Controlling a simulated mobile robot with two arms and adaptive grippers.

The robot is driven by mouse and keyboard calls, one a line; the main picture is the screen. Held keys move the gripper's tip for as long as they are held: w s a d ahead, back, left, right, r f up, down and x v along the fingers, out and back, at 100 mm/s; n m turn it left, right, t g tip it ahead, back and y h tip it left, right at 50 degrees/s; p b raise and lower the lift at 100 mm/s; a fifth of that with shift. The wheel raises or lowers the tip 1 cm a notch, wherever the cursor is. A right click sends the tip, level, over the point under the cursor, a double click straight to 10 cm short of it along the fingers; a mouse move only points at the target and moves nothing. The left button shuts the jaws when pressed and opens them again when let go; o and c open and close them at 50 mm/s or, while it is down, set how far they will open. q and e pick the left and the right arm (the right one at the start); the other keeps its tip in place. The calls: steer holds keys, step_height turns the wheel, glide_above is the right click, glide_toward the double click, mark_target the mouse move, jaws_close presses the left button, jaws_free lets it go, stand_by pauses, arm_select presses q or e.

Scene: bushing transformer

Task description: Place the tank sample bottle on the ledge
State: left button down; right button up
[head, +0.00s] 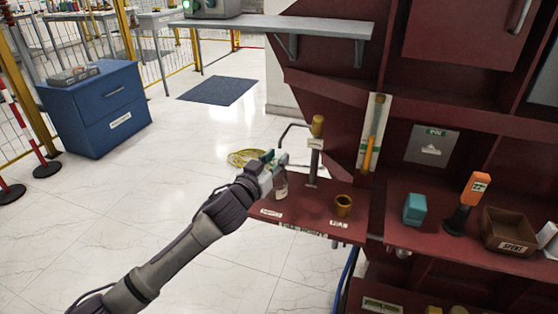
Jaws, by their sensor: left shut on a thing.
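The sample bottle (281,190), small and clear with a pale label, is at the left part of the dark red ledge (313,213). My left gripper (276,165) is shut on it at its top, reaching in from the left. The jaws hide the bottle's upper part. The bottle's base looks at or just above the ledge surface; I cannot tell if it touches. My right gripper is not in view.
On the ledge stand an upright pipe with a brass-coloured top (317,127) just right of the bottle, and a yellow-brown cup (343,205). A shelf at right holds a teal box (415,208), an orange-black tool (471,196) and a brown bin (508,226).

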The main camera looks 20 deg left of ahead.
arm_select(q)
steer(key=shift+w+d, duration=0.2)
steer(key=shift+w, duration=0.7)
steer(key=shift+w+f, duration=0.15)
steer(key=shift+f, duration=0.7)
steer(key=shift+r, duration=0.1)
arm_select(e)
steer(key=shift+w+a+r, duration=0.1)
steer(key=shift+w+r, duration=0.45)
arm_select(q)
steer(key=shift+f+b, duration=0.2)
steer(key=shift+b, duration=0.1)
steer(key=c, duration=0.8)
jaws_free()
steer(key=shift+c, duration=0.2)
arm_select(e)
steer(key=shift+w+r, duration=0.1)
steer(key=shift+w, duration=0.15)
arm_select(q)
steer(key=shift+r, duration=0.1)
